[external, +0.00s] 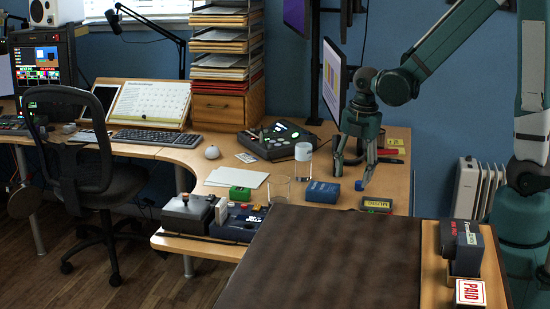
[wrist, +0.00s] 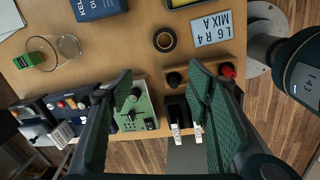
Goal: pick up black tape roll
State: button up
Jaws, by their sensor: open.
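The black tape roll (wrist: 155,41) lies flat on the wooden desk in the upper middle of the wrist view, with its round hole facing up. I cannot make it out in the external view. My gripper (wrist: 162,72) is open and empty, its two green fingers spread apart below the roll in the picture. In the external view my gripper (external: 352,178) hangs pointing down over the right part of the desk, near a blue box (external: 323,191). The fingers are not touching the roll.
A label card (wrist: 212,29) lies right of the roll, a blue box (wrist: 97,9) upper left, and a clear glass (wrist: 67,47) farther left. A green device (wrist: 135,120) and knobs stand near the desk edge. In the external view, a brown-topped table (external: 330,265) is in front.

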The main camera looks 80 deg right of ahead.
jog(key=d+f+n+g+b, duration=0.1)
jog(key=d+f+n, duration=0.2)
jog(key=f, duration=0.4)
jog(key=shift+d, duration=0.5)
jog(key=shift+f, duration=0.1)
jog(key=shift+f+b, duration=0.4)
jog(key=shift+f, duration=0.85)
jog(key=shift+s, duration=0.1)
jog(key=shift+a+f+b, duration=0.15)
jog(key=shift+f+b, duration=0.8)
jog(key=shift+f, duration=1.65)
jog(key=shift+c, duration=0.3)
jog(key=c, duration=0.9)
